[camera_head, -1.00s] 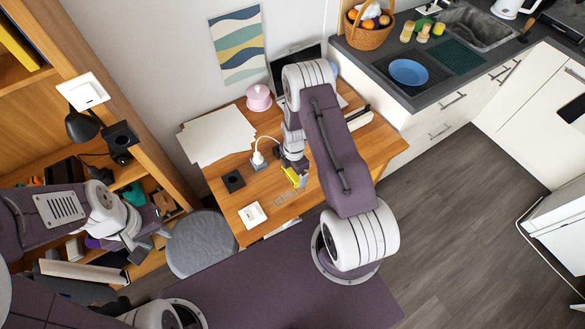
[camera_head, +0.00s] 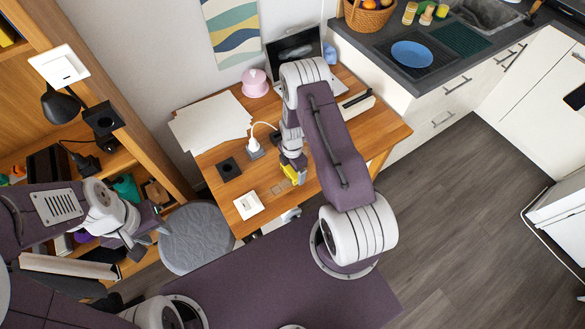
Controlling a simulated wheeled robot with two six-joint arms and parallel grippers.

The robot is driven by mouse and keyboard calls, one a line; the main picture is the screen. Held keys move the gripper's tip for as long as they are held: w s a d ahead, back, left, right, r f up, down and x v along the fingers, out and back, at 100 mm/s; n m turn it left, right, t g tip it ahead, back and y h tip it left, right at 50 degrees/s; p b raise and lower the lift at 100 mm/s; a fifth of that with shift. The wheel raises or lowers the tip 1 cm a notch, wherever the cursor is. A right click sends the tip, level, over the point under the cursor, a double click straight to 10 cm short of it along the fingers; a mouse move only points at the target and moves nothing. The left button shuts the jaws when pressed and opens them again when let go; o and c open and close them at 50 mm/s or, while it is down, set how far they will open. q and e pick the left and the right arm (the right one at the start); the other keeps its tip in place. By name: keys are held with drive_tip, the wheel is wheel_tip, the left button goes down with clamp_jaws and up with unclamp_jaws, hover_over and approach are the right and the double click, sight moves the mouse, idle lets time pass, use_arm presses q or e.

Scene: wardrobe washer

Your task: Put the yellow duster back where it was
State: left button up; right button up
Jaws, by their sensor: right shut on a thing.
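The yellow duster (camera_head: 289,172) shows as a small yellow patch at the tip of my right gripper (camera_head: 291,163). My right gripper is shut on it, above the front part of the wooden desk (camera_head: 318,157); the arm hides part of the duster. I cannot tell whether the duster touches the desk. My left gripper (camera_head: 148,234) is at the left, in front of the lower shelves of the wooden bookcase (camera_head: 150,150). Its fingers look apart with nothing visible between them.
On the desk are white paper sheets (camera_head: 210,122), a pink pot (camera_head: 255,83), a laptop (camera_head: 293,48), a black square (camera_head: 229,169) and a white square switch (camera_head: 248,205). A grey round stool (camera_head: 196,240) stands between bookcase and desk. The kitchen counter (camera_head: 400,75) is at the right.

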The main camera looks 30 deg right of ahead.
drive_tip(key=shift+f+b, duration=0.3)
drive_tip(key=shift+f, duration=0.15)
idle(0.3)
drive_tip(key=o, duration=1.1)
drive_tip(key=shift+r, duration=0.1)
drive_tip(key=shift+r, duration=0.15)
wheel_tip(320, 180, up, 10)
drive_tip(key=p, duration=0.8)
drive_tip(key=shift+r+b, duration=1)
drive_tip(key=shift+r, duration=3.35)
